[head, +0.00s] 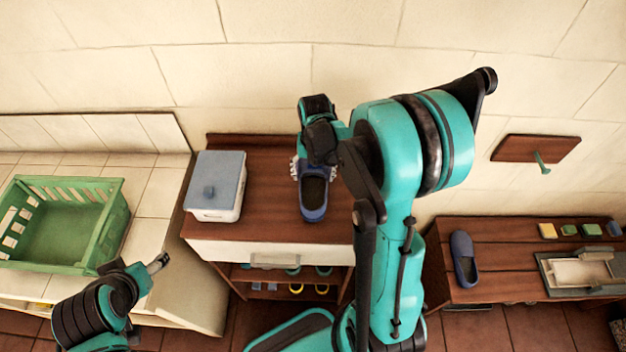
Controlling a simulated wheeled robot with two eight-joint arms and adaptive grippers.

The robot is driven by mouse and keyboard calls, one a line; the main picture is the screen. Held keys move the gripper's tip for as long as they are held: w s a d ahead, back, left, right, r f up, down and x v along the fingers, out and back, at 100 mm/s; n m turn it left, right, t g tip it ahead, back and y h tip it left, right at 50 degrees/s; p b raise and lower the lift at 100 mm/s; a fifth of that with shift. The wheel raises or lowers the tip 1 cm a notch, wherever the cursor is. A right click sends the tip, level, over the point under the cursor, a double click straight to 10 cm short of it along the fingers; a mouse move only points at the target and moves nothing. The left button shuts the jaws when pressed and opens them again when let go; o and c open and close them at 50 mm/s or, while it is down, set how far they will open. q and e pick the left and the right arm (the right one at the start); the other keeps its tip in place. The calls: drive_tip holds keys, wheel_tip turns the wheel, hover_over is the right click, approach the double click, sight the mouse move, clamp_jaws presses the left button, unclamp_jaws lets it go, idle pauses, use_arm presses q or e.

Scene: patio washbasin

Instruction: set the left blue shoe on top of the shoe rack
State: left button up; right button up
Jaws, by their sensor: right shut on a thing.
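A blue shoe (314,196) is on or just above the wooden top of the shoe rack (262,165), toe pointing to the front; I cannot tell whether it touches the top. My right gripper (312,168) is shut on this shoe at its heel end, and the gripper and arm hide part of it. A second blue shoe (464,258) lies on the wooden bench at the right. My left gripper (158,262) is low at the left, away from both shoes; its finger opening does not show clearly.
A white box with a grey-blue lid (216,187) stands on the rack's left side. A green crate (66,222) sits on the tiled counter at the left. The wooden bench (490,280) holds soap bars and a grey tray. Other footwear shows on the rack's lower shelves.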

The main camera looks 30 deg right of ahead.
sight(314, 180)
wheel_tip(314, 180, down, 3)
drive_tip(key=shift+s+r+b, duration=0.1)
drive_tip(key=shift+r+b, duration=0.05)
drive_tip(key=shift+b, duration=0.15)
drive_tip(key=shift+f, duration=0.2)
drive_tip(key=o, duration=1.4)
drive_tip(key=shift+c, duration=0.2)
